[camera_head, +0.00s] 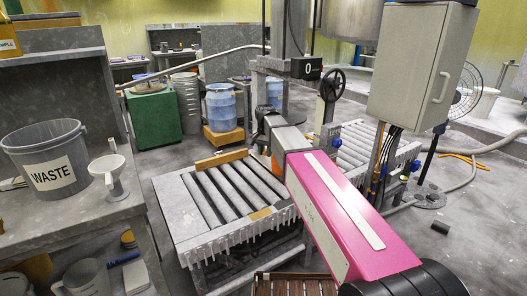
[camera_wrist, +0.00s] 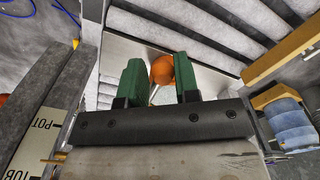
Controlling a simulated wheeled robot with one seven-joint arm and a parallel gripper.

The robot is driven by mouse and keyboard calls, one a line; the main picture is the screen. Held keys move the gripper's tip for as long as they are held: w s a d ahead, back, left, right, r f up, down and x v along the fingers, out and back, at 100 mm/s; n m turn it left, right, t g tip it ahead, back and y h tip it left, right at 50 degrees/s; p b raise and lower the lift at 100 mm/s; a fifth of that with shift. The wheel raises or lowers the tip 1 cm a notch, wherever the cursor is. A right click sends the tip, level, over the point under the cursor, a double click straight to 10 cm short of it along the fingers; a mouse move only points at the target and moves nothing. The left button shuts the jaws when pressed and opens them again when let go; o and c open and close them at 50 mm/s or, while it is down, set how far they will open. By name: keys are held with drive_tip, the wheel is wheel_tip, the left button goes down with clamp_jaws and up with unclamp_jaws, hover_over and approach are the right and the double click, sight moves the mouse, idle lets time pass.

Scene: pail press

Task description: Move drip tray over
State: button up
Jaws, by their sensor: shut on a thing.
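In the wrist view, the two green fingers of my gripper (camera_wrist: 160,74) close from both sides on a round orange knob (camera_wrist: 161,67). A thin pale rod runs below the knob. Just beyond it lies a flat, shiny metal sheet, which looks like the drip tray (camera_wrist: 128,50), by the grey rollers. In the head view, my pink arm reaches to the roller table, and my arm and wrist hide most of the tray and fingers.
The roller table (camera_head: 185,210) has a wooden strip (camera_head: 221,159) at its far edge. A grey cabinet (camera_head: 420,65) and a handwheel (camera_head: 332,84) stand right of my arm. Blue pails (camera_head: 221,108) stand behind.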

drive_tip(key=shift+s+d, duration=0.85)
drive_tip(key=shift+s, duration=0.05)
drive_tip(key=shift+c, duration=0.5)
drive_tip(key=shift+s+d, duration=0.55)
drive_tip(key=shift+d, duration=0.3)
drive_tip(key=shift+s+d, duration=0.5)
drive_tip(key=shift+d, duration=0.3)
